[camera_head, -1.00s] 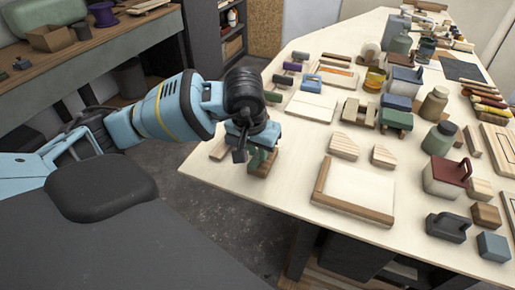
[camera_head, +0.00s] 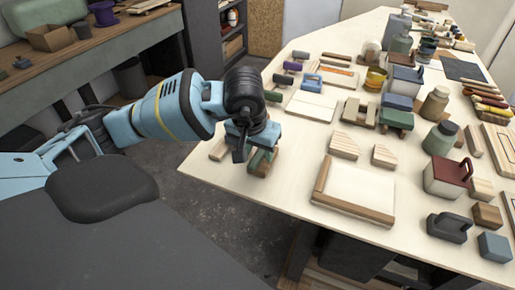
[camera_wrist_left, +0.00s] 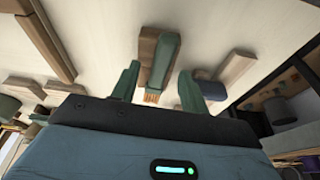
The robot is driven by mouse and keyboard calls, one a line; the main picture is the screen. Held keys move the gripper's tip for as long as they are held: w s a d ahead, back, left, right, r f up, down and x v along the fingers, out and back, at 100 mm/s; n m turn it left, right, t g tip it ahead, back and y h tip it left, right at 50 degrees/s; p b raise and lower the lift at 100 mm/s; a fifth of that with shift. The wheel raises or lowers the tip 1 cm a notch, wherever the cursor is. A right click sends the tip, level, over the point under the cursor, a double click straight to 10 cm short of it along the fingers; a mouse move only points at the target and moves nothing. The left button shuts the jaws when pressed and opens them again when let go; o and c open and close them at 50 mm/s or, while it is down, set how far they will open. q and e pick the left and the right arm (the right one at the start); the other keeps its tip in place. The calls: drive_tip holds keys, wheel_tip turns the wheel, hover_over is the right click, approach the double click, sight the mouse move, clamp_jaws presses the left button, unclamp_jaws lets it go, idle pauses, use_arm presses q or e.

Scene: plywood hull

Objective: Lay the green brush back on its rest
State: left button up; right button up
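The green brush (camera_wrist_left: 163,62) lies on a small wooden block, its rest (camera_wrist_left: 148,42), in the left wrist view. Its orange bristles (camera_wrist_left: 152,97) point toward my gripper. My left gripper (camera_wrist_left: 158,86) is open, with one green finger on each side of the brush and a visible gap to it. In the head view my left gripper (camera_head: 257,157) is low at the table's near left corner, and it hides most of the brush and rest. My right gripper is not in view.
A framed white board (camera_head: 358,187) lies to the right of my gripper, with wooden wedges (camera_head: 343,145) behind it. A small wood piece (camera_head: 218,150) lies to its left. Several tins, jars and blocks crowd the table's right side. The table edge (camera_head: 235,190) is close in front.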

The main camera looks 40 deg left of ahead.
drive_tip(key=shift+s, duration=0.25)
use_arm(q)
drive_tip(key=shift+r, duration=0.4)
drive_tip(key=v, duration=0.6)
drive_tip(key=shift+s+r, duration=0.15)
drive_tip(key=shift+r, duration=0.25)
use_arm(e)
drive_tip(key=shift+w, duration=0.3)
use_arm(q)
drive_tip(key=shift+s, duration=0.1)
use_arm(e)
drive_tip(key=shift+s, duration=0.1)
